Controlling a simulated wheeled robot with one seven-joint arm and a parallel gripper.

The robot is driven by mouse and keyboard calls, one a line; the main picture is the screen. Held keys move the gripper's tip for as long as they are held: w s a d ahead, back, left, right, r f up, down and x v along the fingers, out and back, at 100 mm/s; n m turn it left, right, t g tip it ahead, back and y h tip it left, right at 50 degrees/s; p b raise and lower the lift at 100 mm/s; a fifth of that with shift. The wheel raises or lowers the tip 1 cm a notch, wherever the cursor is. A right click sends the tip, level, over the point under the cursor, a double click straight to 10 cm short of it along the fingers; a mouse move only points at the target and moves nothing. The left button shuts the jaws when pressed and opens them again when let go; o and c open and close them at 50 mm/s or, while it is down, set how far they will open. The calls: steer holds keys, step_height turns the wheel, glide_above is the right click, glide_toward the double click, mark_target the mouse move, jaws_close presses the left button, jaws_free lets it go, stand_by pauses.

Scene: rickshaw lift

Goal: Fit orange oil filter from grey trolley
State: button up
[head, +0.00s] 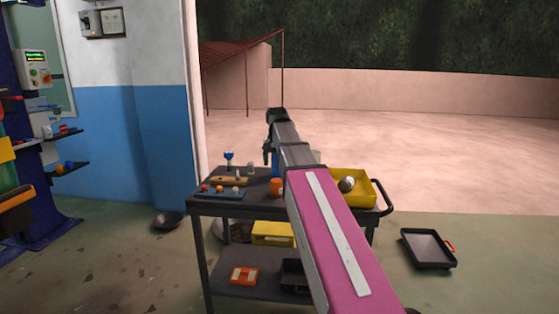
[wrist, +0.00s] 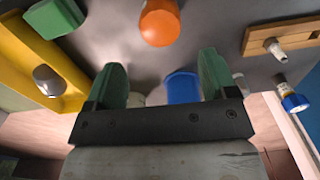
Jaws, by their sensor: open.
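The orange oil filter (head: 276,187) stands on the top of the grey trolley (head: 240,211), just left of my pink arm. It also shows in the wrist view (wrist: 160,22) as a rounded orange shape at the top middle, partly cut off by the frame. My gripper (wrist: 161,68) is open, with two green fingers spread apart and nothing between them. The filter lies beyond the fingertips, apart from them. In the head view my gripper hangs over the far side of the trolley, partly hidden by my arm.
A blue cup (wrist: 183,87) is near the fingers. A wooden holder (wrist: 285,38) and blue-capped bottle (wrist: 293,101) stand to one side. A black pan (head: 428,247) lies on the floor.

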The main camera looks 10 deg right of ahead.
mark_target(277, 180)
steer(key=shift+f, duration=4.9)
steer(key=c, duration=0.9)
steer(key=shift+r, duration=0.1)
steer(key=shift+r, duration=0.1)
steer(key=shift+r, duration=3.35)
steer(key=shift+s, duration=0.1)
